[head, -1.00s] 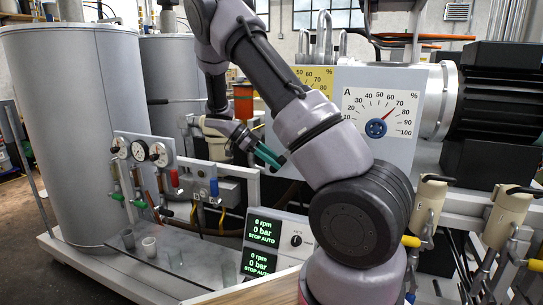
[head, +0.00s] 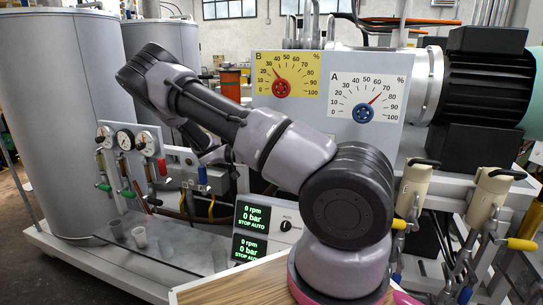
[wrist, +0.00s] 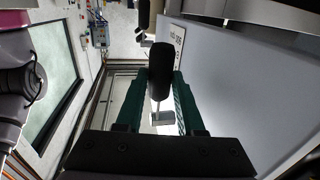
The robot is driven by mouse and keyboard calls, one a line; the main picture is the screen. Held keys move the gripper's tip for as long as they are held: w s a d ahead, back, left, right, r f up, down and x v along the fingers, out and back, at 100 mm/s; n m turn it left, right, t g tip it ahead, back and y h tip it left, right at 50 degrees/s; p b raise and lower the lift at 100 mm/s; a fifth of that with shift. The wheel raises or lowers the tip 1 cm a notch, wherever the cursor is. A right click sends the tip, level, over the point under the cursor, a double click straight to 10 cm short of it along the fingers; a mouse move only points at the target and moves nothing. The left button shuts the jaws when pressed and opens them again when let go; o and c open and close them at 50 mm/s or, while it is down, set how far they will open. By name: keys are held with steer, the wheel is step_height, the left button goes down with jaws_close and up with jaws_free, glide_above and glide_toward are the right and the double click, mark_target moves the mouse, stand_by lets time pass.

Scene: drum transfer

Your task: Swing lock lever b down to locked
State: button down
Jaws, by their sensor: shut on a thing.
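In the wrist view, my gripper (wrist: 160,95) has its two green fingers closed on either side of a black rounded handle (wrist: 160,62). A thin pale metal stem shows below the handle, between the fingers. This looks like a lever, probably lock lever b, but I read no letter on it. In the head view my arm hides the gripper and what it holds. The lever's angle is unclear from these frames.
The panel with yellow dial B (head: 286,75) and white dial A (head: 367,97) stands behind my arm. Gauges (head: 125,140) and coloured valve handles are at left. Two cream fittings (head: 418,183) (head: 488,197) with black levers are at right. A display box (head: 252,230) stands low in front.

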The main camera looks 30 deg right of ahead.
steer(key=shift+s+d, duration=0.1)
stand_by(0.3)
steer(key=c, duration=0.5)
jaws_free()
steer(key=v, duration=0.7)
steer(key=shift+w+f, duration=0.1)
steer(key=shift+w, duration=0.1)
